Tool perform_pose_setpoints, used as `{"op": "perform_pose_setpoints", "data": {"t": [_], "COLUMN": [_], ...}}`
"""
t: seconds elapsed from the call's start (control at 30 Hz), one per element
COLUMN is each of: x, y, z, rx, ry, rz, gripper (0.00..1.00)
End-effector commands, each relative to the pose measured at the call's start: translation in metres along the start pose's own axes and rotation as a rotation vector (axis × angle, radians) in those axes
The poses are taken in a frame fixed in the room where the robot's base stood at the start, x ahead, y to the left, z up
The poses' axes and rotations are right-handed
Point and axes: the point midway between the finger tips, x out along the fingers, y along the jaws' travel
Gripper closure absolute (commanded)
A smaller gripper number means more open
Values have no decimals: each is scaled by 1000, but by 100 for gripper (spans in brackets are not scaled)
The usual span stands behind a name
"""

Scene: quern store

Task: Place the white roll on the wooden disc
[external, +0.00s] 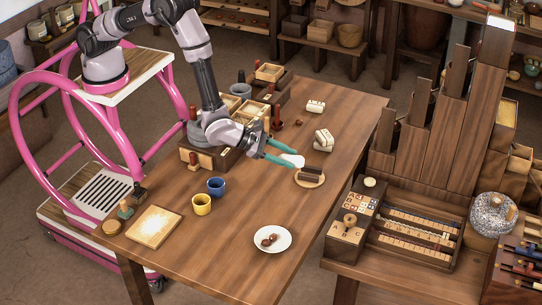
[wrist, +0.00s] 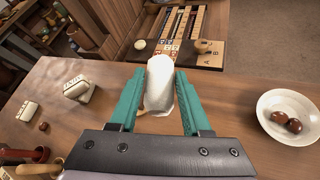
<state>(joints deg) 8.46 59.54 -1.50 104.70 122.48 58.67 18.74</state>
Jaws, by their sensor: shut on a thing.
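My gripper (external: 281,154) is shut on the white roll (external: 293,160), holding it between its two green fingers. In the wrist view the white roll (wrist: 160,84) fills the gap between the fingertips (wrist: 160,102). The wooden disc (external: 305,183) lies on the table, just beyond and to the right of the fingertips in the external view. A dark brown block (external: 312,174) lies on the disc. In the wrist view the disc is almost wholly hidden behind the roll and fingers. The roll appears to be above the table; its exact height is hard to tell.
White lettered blocks (external: 323,140) stand behind the disc. A white plate (external: 272,239) with brown round things lies nearer the front. A blue cup (external: 216,187) and yellow cup (external: 202,204) stand left. Wooden boxes (external: 250,108) crowd the back left. Table around the disc is mostly clear.

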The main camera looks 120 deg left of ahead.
Motion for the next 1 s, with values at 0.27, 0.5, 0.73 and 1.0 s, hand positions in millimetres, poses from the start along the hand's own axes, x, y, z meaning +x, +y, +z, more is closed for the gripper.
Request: {"op": "perform_pose_setpoints", "data": {"t": [0.27, 0.5, 0.73, 1.0], "x": [46, 64, 80, 93], "y": [86, 94, 82, 72], "z": [12, -7, -35, -58], "rx": [-67, -76, -76, -76], "ry": [40, 52, 48, 50], "rz": [102, 118, 118, 117], "gripper": [100, 100, 100, 100]}}
